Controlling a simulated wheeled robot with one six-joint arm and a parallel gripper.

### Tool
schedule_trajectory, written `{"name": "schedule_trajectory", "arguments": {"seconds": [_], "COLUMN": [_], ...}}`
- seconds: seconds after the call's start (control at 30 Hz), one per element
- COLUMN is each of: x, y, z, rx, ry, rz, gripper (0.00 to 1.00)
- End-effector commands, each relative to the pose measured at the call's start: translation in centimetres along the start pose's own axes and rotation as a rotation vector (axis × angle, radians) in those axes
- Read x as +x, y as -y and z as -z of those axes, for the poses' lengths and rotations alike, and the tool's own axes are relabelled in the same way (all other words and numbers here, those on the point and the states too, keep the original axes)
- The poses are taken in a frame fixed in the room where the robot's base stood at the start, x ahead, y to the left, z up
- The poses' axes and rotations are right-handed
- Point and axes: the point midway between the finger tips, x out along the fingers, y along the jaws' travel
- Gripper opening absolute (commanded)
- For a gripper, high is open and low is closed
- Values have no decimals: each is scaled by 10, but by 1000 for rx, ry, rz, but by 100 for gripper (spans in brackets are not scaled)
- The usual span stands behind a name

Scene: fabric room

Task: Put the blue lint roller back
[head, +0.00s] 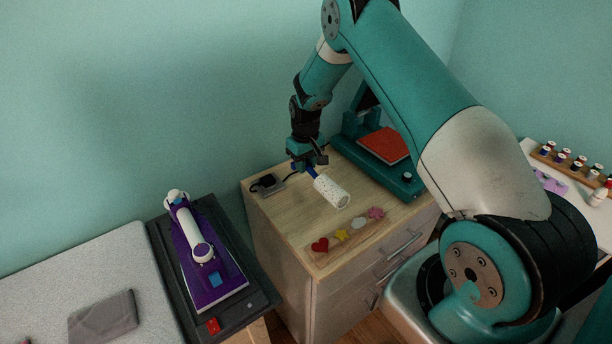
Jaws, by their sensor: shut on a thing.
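The blue lint roller (332,191) has a blue handle and a white, speckled roll. My gripper (308,167) is shut on its blue handle, above the wooden drawer cabinet (288,206). The roll points down and to the right over the cabinet top. I cannot tell whether the roll touches the top. The gripper's fingertips are small and partly hidden in this view.
Heart, star and flower shapes (341,235) lie along the cabinet's front. A small black device (267,183) sits at its left and a teal press (384,147) at its back right. A purple iron (197,245) stands left on a dark board. Spools (563,156) stand at right.

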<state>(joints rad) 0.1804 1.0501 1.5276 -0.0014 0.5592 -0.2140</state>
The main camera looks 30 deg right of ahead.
Motion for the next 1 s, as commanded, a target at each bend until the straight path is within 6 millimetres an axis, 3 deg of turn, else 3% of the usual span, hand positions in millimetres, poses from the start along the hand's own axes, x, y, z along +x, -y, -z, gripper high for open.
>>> {"name": "schedule_trajectory", "arguments": {"seconds": [0.47,0.87,0.9,1.0], "x": [57,65,64,64], "y": [0,0,0,0], "z": [0,0,0,0], "rx": [0,0,0,0], "ry": [1,-1,-1,-1], "rz": [0,0,0,0], "gripper": [0,0,32,50]}}
